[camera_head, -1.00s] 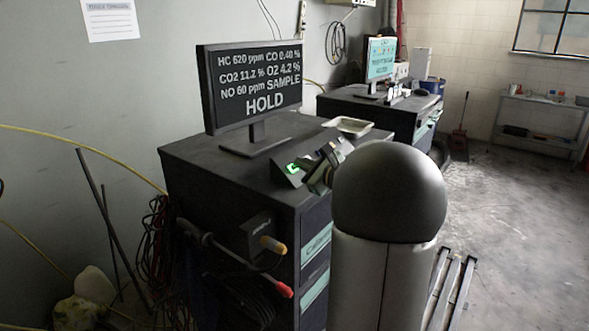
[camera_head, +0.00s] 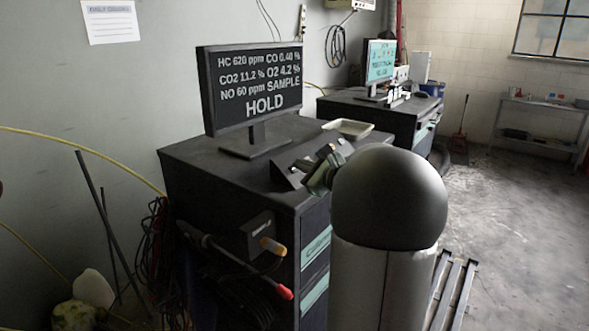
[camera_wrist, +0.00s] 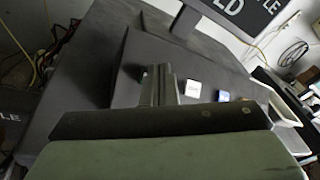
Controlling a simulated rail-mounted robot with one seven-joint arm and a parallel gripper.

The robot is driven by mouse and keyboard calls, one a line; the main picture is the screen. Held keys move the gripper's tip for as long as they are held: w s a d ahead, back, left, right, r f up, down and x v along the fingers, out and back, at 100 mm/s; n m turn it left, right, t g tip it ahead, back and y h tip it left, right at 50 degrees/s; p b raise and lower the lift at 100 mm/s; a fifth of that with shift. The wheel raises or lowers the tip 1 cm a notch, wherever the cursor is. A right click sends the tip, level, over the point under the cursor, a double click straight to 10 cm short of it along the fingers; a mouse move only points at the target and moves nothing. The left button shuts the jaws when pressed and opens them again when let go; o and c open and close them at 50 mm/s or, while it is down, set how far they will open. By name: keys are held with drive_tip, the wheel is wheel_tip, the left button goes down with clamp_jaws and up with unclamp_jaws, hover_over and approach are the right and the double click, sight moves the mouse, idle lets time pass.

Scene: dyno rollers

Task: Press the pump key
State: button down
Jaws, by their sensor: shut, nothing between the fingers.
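A small dark key panel (camera_head: 283,177) sits on the front right of the black cabinet top. My gripper (camera_head: 303,165) is over the panel's right part, close to its sloped face; I cannot tell whether it touches. In the wrist view my shut, empty gripper (camera_wrist: 160,72) points at the dark panel face. Any key under the fingertips is hidden, and I cannot read which key is the pump key.
A monitor (camera_head: 250,88) reading gas values, SAMPLE and HOLD stands behind the panel. A shallow light tray (camera_head: 348,128) lies at the cabinet's back right. A second cabinet with a screen (camera_head: 380,60) stands farther back.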

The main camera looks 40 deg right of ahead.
drive_tip(key=shift+s+r, duration=0.15)
drive_tip(key=shift+r, duration=0.1)
drive_tip(key=s+r+p, duration=0.1)
drive_tip(key=s+r, duration=0.1)
drive_tip(key=s+d+r+p, duration=0.1)
drive_tip(key=r, duration=0.1)
drive_tip(key=shift+s+d+r, duration=0.1)
drive_tip(key=shift+s+r, duration=0.15)
drive_tip(key=shift+s, duration=0.1)
idle(0.7)
drive_tip(key=s+a+f+n+g+y, duration=0.2)
drive_tip(key=a+f+n+g, duration=0.15)
drive_tip(key=a, duration=0.55)
drive_tip(key=s+a+f+n+g+y, duration=0.25)
drive_tip(key=a+f+n, duration=0.2)
drive_tip(key=a, duration=0.55)
drive_tip(key=s+a+f+n+g+y, duration=0.1)
drive_tip(key=s+a+f+n+g, duration=0.25)
drive_tip(key=a, duration=0.55)
drive_tip(key=s+a+f+n+g+h, duration=0.3)
drive_tip(key=s+f+n, duration=0.1)
drive_tip(key=s+n, duration=0.4)
drive_tip(key=s+a+f+n+g+h, duration=0.3)
drive_tip(key=s+f+n, duration=0.2)
drive_tip(key=s+n, duration=0.3)
drive_tip(key=shift+s+f+g, duration=0.15)
drive_tip(key=shift+f+g, duration=0.05)
drive_tip(key=shift+g, duration=0.15)
